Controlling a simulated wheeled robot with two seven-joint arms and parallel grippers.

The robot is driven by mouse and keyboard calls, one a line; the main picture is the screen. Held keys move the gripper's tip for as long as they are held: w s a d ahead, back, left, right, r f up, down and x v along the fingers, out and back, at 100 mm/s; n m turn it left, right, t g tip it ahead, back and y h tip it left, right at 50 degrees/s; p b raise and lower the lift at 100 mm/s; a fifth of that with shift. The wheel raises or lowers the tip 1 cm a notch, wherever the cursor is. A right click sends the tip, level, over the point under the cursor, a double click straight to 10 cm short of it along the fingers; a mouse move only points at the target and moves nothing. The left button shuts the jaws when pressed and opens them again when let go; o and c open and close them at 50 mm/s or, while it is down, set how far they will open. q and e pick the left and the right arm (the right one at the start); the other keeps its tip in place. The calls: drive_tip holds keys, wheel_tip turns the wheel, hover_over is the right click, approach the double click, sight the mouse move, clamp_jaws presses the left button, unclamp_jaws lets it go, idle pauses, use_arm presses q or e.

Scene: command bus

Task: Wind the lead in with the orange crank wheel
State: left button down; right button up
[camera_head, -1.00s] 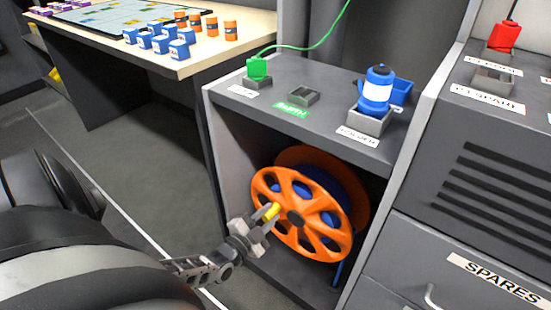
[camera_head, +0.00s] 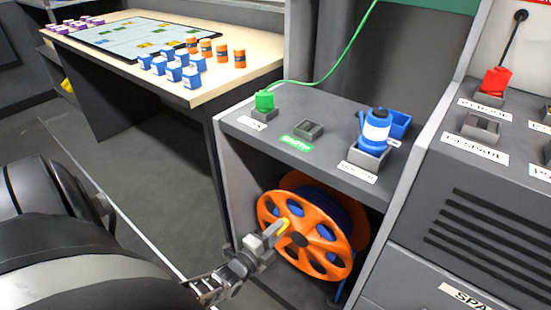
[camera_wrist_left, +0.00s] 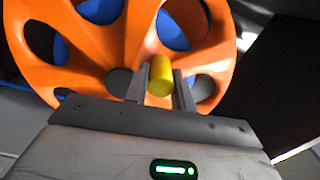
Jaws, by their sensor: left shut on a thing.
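The orange crank wheel (camera_head: 312,257) stands in the open bay under the grey shelf, on a reel with blue lead wound behind it (camera_head: 345,210). Its yellow handle (camera_head: 284,226) sticks out on the wheel's upper left. My left gripper (camera_head: 280,232) comes in from the lower left and is shut on this handle. In the left wrist view the yellow handle (camera_wrist_left: 160,78) sits between the two fingers, with the orange wheel (camera_wrist_left: 85,45) close behind. My right gripper is not in view.
A table (camera_head: 190,92) with blue and orange blocks is at the left. A slotted grey cabinet (camera_head: 480,235) stands at the right.

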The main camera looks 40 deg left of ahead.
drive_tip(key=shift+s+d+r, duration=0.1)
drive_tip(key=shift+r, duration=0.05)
use_arm(q)
drive_tip(key=c, duration=1.2)
unclamp_jaws()
drive_tip(key=shift+o, duration=0.2)
drive_tip(key=shift+s, duration=0.1)
drive_tip(key=s+d+p, duration=0.1)
drive_tip(key=s+p, duration=0.1)
drive_tip(key=s, duration=1.3)
drive_tip(key=shift+s+d, duration=0.15)
drive_tip(key=shift+s, duration=0.25)
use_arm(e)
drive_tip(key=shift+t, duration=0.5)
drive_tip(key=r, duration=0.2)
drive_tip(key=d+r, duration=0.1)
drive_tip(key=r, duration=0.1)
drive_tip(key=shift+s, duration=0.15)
